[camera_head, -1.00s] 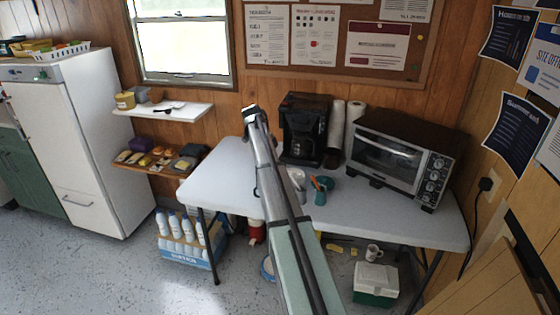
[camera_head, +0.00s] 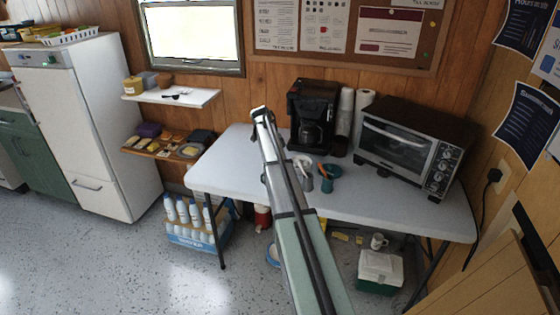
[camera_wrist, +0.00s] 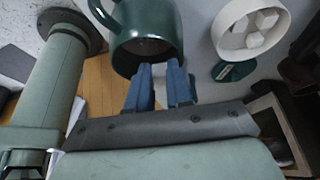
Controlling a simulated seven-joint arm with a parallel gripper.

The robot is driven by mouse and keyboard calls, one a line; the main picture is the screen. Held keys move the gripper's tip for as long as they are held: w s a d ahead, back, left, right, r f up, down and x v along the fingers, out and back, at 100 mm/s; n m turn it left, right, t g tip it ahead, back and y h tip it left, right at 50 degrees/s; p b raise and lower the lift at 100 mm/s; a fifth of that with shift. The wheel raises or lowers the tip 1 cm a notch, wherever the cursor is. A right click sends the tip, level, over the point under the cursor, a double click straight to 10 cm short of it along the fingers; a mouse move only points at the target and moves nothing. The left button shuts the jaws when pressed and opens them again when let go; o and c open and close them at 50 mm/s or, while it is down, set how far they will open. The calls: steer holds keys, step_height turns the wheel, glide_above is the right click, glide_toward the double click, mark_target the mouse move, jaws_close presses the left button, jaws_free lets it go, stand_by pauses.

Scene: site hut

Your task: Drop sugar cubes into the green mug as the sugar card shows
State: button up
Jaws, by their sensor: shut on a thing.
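In the wrist view, the green mug (camera_wrist: 150,22) is just beyond my fingertips, its handle at the upper left and its dark round opening facing my fingers. A white bowl (camera_wrist: 225,36) with several white sugar cubes (camera_wrist: 262,20) stands to the right of the mug. In the head view, a teal vessel (camera_head: 326,184) is on the table beside my arm; my fingers cannot be made out there. A notice with small squares (camera_head: 323,22) hangs on the board, too small to read.
A small dark green piece (camera_wrist: 233,71) lies below the bowl in the wrist view. On the white table (camera_head: 235,165) stand a black coffee maker (camera_head: 308,115), paper rolls (camera_head: 346,115) and a toaster oven (camera_head: 400,150). The table's left part is clear.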

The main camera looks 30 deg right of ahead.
steer(key=o, duration=0.8)
steer(key=shift+c, duration=0.2)
steer(key=shift+r, duration=0.1)
steer(key=v, duration=1.3)
steer(key=shift+w+r, duration=0.2)
steer(key=shift+r, duration=0.05)
steer(key=shift+a, duration=0.1)
